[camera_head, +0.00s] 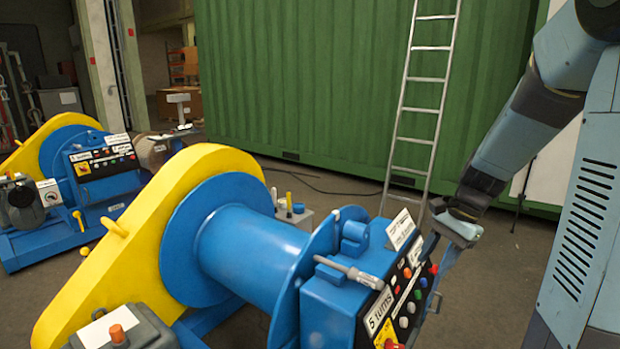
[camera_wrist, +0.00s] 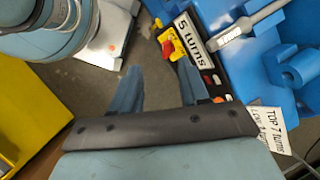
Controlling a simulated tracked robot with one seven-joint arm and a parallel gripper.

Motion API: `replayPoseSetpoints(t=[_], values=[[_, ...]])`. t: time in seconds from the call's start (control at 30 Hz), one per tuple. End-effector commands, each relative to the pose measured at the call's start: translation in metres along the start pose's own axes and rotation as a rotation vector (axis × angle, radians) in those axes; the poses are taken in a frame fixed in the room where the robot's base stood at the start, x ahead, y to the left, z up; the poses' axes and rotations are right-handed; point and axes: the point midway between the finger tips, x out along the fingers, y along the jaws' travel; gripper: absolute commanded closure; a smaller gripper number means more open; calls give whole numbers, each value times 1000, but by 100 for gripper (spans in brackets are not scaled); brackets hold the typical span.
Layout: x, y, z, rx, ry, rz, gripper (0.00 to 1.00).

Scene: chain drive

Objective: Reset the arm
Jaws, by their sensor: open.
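My arm (camera_head: 521,117) reaches down and to the left from the upper right of the head view. My gripper (camera_wrist: 158,82) is open in the wrist view, its two blue-grey fingers apart with grey floor visible between them. In the head view the gripper (camera_head: 440,268) hangs beside the right side of the blue control box (camera_head: 335,310), partly hidden by its sloping panel. I cannot tell there whether it touches the box. In the wrist view the right finger overlaps the panel edge near the "5 turns" label (camera_wrist: 190,35). Nothing shows between the fingers.
A blue drum (camera_head: 250,250) with a yellow chain guard (camera_head: 130,235) fills the centre. A grey-handled tool (camera_head: 350,271) lies on the control box. A ladder (camera_head: 425,110) leans against a green container (camera_head: 300,80). A second blue-yellow machine (camera_head: 75,180) stands left. Floor behind is mostly open.

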Motion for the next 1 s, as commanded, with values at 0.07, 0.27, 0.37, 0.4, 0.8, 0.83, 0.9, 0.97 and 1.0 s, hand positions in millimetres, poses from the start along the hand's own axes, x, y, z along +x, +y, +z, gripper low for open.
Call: replayPoseSetpoints(t=[0.07, 0.27, 0.37, 0.4, 0.8, 0.83, 0.9, 0.97, 1.0], values=[[-9, 2, 13, -69, 43, -1, 55], [-29, 10, 39, -235, 144, 4, 55], [-38, 14, 52, -318, 196, 7, 55], [-42, 16, 57, -350, 218, 9, 55], [-73, 40, 104, -670, 425, 28, 55], [-75, 42, 108, -693, 441, 29, 55], [-80, 47, 115, -747, 478, 34, 55], [-84, 52, 121, -792, 511, 37, 55], [-86, 55, 125, -824, 534, 39, 55]])
